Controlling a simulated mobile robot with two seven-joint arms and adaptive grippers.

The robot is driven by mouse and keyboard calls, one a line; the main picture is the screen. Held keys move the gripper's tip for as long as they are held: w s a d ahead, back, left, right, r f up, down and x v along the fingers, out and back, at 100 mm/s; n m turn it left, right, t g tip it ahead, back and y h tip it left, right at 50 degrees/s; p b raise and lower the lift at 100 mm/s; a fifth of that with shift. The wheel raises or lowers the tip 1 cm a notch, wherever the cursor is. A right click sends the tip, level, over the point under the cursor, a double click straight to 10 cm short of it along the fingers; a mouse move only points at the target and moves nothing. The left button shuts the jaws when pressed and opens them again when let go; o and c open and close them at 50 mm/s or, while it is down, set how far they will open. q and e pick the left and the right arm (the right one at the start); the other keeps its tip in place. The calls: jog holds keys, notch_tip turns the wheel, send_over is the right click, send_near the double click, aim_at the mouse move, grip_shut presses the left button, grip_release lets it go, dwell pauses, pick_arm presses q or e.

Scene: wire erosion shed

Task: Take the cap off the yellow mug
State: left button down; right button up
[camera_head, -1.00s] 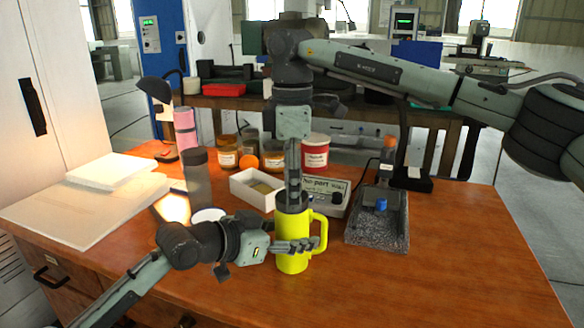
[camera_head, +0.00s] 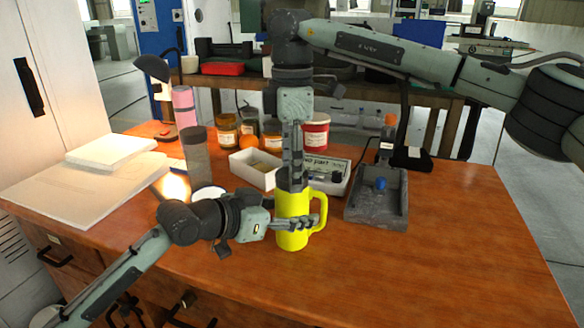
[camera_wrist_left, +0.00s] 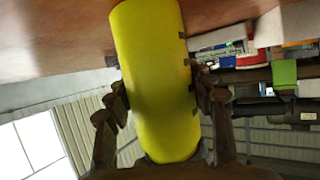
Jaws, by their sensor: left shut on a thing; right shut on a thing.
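The yellow mug (camera_head: 291,236) stands upright near the front middle of the wooden table, its handle to the right. A dark grey cap (camera_head: 290,183) sits on its top. My left gripper (camera_head: 296,222) is shut on the mug body from the left. The left wrist view shows the yellow body (camera_wrist_left: 155,75) between both fingers (camera_wrist_left: 160,105). My right gripper (camera_head: 292,168) comes down from above and is shut on the cap. Its fingers hide part of the cap. I cannot tell whether the cap is loose on the mug.
A grey stone-like tray (camera_head: 376,208) is to the right. A dark tumbler (camera_head: 197,158) and jars (camera_head: 315,133) stand further back. The front right table is clear.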

jog(key=n, duration=2.1)
jog(key=shift+n, duration=0.3)
jog(key=n, duration=1.9)
jog(key=shift+r, duration=0.1)
jog(key=n, duration=1.2)
